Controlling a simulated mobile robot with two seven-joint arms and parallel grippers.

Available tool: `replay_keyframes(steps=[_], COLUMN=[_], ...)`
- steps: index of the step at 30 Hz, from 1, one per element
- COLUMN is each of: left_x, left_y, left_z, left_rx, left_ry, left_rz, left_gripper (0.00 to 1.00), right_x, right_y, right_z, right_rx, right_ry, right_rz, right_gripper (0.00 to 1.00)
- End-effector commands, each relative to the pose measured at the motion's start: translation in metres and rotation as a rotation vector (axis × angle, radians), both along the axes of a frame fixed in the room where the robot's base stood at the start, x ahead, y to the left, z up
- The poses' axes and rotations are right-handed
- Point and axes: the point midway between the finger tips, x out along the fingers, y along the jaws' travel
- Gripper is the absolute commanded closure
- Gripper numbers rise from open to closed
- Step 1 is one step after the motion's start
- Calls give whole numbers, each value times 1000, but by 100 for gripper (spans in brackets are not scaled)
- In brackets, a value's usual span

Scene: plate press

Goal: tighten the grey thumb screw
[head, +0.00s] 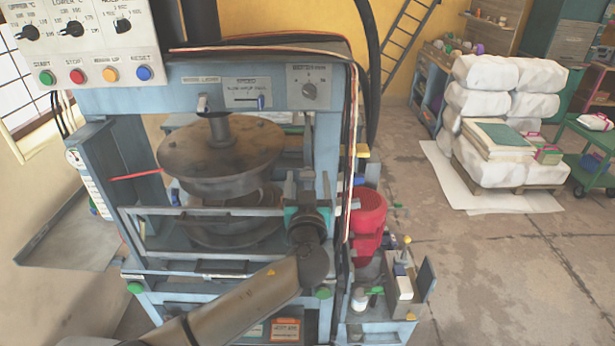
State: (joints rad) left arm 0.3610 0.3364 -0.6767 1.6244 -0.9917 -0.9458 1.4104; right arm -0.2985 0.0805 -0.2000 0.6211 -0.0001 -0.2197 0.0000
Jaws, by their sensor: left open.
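My left arm comes in from the lower left and reaches up to the right side of the blue plate press (95,102). My left gripper (303,186) is open at the press's right upright, at the right end of the front rail (205,212). Its wrist and body cover much of what lies there. I cannot clearly make out the grey thumb screw; it is too small or hidden by my gripper. I cannot tell whether the fingers touch anything. My right gripper is not in view.
The round brown platen (220,150) hangs left of my gripper. A control panel (90,40) is at the upper left. A red motor (368,215) stands close right of my gripper, with cables running down between them. Open floor (490,270) lies to the right.

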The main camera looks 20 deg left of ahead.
Motion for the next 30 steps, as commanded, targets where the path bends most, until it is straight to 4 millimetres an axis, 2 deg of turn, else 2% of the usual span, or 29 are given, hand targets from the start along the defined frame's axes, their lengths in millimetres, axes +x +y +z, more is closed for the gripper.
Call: replay_keyframes(steps=[12,30], left_x=[5,5], left_y=[2,2], left_z=[0,0], left_rx=[0,0], left_ry=[0,0], left_rz=[0,0], left_gripper=[22,90], right_x=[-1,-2], right_y=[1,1], right_z=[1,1], right_rx=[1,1], right_ry=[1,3], right_rz=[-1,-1], right_gripper=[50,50])
